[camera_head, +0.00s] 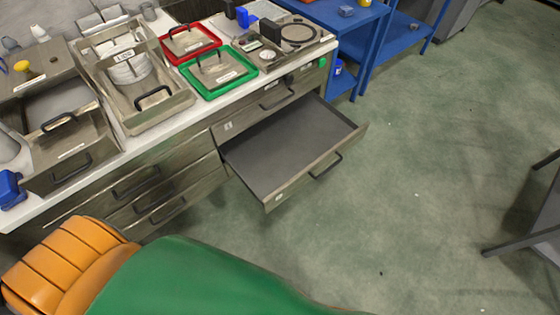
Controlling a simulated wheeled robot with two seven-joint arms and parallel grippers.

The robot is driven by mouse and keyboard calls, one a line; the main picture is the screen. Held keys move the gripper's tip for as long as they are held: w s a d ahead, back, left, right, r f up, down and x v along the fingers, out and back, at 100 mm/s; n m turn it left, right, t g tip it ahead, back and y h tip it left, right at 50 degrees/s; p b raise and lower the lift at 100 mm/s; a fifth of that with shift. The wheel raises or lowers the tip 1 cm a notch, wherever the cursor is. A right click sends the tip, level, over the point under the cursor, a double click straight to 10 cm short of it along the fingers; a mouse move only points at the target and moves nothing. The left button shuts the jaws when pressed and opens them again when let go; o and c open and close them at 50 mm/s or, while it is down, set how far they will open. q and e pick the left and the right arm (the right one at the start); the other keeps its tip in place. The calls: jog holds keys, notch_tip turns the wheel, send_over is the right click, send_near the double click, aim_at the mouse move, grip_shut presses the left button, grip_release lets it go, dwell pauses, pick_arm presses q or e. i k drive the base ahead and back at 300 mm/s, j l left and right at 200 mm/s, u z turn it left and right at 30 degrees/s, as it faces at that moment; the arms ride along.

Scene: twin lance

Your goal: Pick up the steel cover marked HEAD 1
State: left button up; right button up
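Two flat steel plates with black handles lie on the bench. One plate (187,38) is in a red-rimmed tray (165,52), and the other (212,66) is in a green-rimmed tray (209,98) just in front of it. Each has a pale label, too small to read, so I cannot tell which is the cover marked HEAD 1. Steel boxes further left also have black handles and labels that I cannot read. Neither of my grippers is in view.
An empty drawer (285,150) stands open below the bench, jutting over the green floor. A steel tray (180,105) holds a stack of white discs (130,70). A blue rack (345,28) stands at the back. The floor at right is mostly clear.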

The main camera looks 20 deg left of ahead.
aim_at(55, 144)
jog(key=u, duration=2.35)
